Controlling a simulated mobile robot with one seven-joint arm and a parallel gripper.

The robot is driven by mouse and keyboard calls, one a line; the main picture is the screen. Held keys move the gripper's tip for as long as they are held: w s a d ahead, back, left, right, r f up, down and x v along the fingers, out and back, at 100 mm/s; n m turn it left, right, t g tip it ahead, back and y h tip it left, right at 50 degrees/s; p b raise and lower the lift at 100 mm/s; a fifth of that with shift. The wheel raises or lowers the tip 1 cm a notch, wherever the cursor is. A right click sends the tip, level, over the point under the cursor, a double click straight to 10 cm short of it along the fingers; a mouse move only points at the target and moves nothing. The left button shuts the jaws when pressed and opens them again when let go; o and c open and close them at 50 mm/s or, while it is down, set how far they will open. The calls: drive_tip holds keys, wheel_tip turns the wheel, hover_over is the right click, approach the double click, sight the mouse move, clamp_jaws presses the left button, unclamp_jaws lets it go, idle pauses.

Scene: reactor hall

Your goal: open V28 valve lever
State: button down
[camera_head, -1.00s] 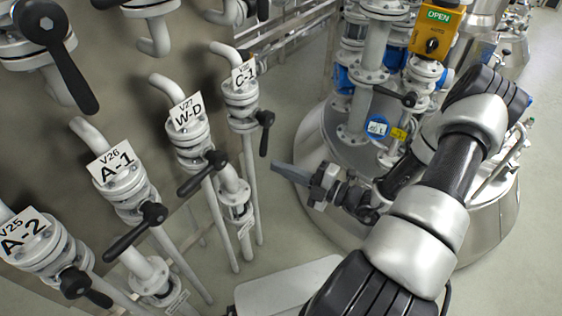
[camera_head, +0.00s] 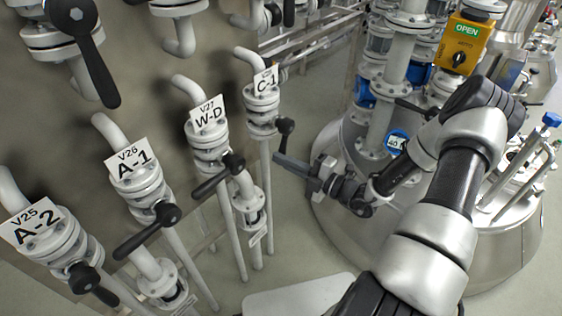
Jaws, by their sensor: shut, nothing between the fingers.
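The valve labelled C-1 (camera_head: 262,103) stands at the right end of the row, after V27; the small number on its tag is hard to read, but its place fits V28. Its black lever (camera_head: 285,134) hangs downward from a round hub on the valve's right side. My gripper (camera_head: 278,160) reaches in from the right, its fingers pointing left. The fingers are together and empty. Their tips appear just below the lever's lower end in the picture; whether they touch it, I cannot tell.
V27 W-D (camera_head: 208,135), V26 A-1 (camera_head: 140,185) and V25 A-2 (camera_head: 50,240) line up to the left, with black levers sticking out. A steel vessel (camera_head: 335,215) with pipework stands behind my arm. Pale floor shows between vessel and valves.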

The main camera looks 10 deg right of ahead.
drive_tip(key=shift+w+d+f+n+p, duration=0.2)
drive_tip(key=shift+w+d+n, duration=0.2)
drive_tip(key=shift+d+n, duration=0.3)
drive_tip(key=shift+w+d+f+n+p, duration=0.15)
drive_tip(key=shift+w+d+n, duration=0.3)
drive_tip(key=shift+n, duration=0.45)
drive_tip(key=shift+s, duration=0.1)
